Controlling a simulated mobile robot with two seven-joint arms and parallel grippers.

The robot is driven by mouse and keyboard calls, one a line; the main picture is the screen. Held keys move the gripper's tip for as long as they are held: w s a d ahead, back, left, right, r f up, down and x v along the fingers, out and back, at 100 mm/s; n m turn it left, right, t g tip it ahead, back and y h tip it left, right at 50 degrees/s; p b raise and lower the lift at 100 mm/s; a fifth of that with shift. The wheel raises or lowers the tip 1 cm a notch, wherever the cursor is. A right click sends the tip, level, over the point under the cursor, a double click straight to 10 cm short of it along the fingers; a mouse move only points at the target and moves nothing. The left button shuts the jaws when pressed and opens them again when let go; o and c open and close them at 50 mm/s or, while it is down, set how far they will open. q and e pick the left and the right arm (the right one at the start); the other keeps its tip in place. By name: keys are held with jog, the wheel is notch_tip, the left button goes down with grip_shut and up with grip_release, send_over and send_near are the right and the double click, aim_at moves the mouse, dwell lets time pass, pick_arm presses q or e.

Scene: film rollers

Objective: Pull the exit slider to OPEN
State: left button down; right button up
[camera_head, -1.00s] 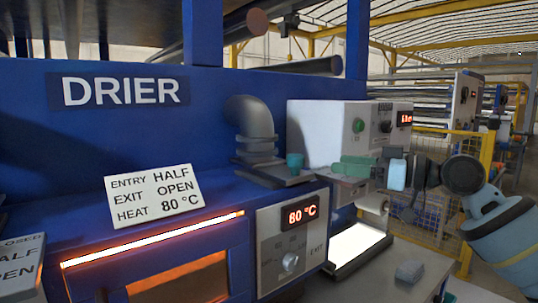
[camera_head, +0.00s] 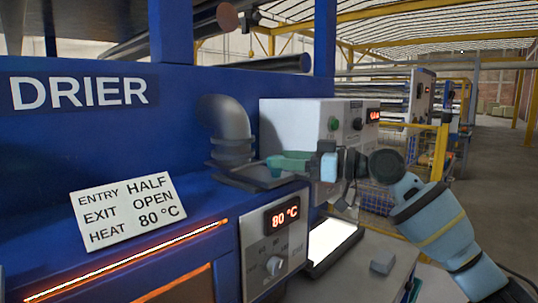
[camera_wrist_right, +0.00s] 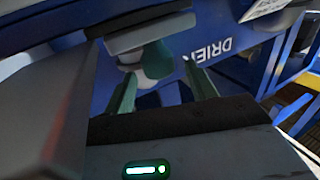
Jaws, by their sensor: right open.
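The blue drier (camera_head: 100,150) fills the left of the head view. A grey elbow duct (camera_head: 228,125) stands on a dark plate (camera_head: 235,177) at its right end. I take the teal knob by this plate to be the exit slider's; in the head view my fingers mostly cover it. The right wrist view shows the teal knob (camera_wrist_right: 157,58) beyond and between my green fingertips. My right gripper (camera_head: 275,163) is open, reaching in from the right; it also shows in the wrist view (camera_wrist_right: 160,75). I cannot tell whether it touches the knob. My left gripper is out of view.
A white card (camera_head: 128,208) reads ENTRY HALF, EXIT OPEN, HEAT 80 °C. The front panel (camera_head: 275,245) has an 80 °C display and a dial. A white control box (camera_head: 295,125) stands close behind my fingers. A small grey block (camera_head: 383,262) lies on a grey surface at right.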

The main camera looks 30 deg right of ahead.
jog(key=x, duration=0.3)
jog(key=shift+w+a+r+p, duration=0.15)
jog(key=shift+w+a+p, duration=0.05)
jog(key=shift+w+p, duration=0.15)
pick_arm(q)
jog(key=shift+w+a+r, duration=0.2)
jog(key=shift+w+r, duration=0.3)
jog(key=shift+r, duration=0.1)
pick_arm(e)
jog(key=shift+w+a, duration=0.35)
